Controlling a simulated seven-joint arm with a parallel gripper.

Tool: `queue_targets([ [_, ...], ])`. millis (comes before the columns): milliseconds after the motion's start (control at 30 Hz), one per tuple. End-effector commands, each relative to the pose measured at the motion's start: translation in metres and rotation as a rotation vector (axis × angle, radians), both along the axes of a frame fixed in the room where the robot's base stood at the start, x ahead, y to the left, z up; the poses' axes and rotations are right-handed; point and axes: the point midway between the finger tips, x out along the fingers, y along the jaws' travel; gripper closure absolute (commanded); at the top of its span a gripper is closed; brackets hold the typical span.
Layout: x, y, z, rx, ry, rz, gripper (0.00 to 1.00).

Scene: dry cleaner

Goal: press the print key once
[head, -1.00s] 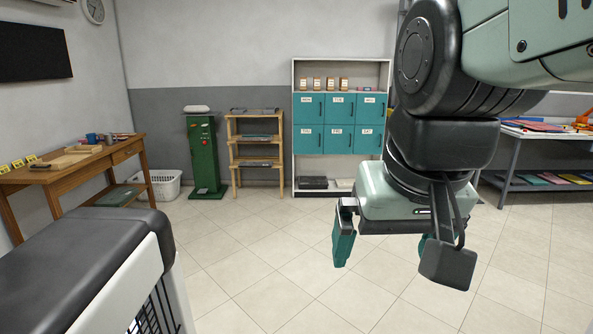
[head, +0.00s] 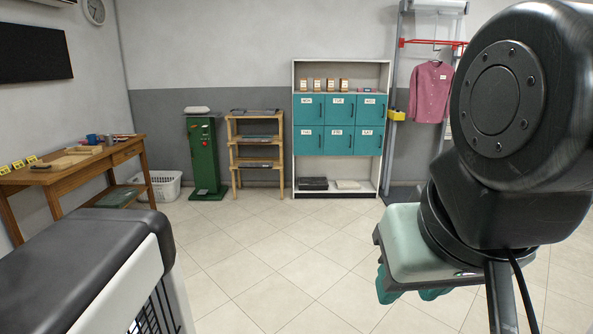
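I cannot make out a print key in the head view. My gripper (head: 411,293) hangs at the lower right, over the tiled floor. Its two teal fingers show below the pale green hand, partly hidden by it, with a gap between them. It holds nothing that I can see and touches nothing visible. My dark arm joints cover the right side of the view.
A wooden desk (head: 127,153) stands at the left. A green machine (head: 204,160), a wooden rack (head: 256,152) and a cabinet with teal doors (head: 338,142) line the back wall. A pink shirt (head: 431,92) hangs from a red rail. The middle floor is clear.

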Motion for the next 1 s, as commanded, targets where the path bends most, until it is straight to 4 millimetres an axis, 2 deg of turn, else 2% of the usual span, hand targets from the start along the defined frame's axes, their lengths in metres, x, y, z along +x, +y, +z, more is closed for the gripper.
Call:
queue_targets([
  [33,0.0001,0.0,0.0,0.0,0.0,0.0,0.74],
  [200,0.0001,0.0,0.0,0.0,0.0,0.0,1.0],
  [1000,0.0001,0.0,0.0,0.0,0.0,0.0,1.0],
])
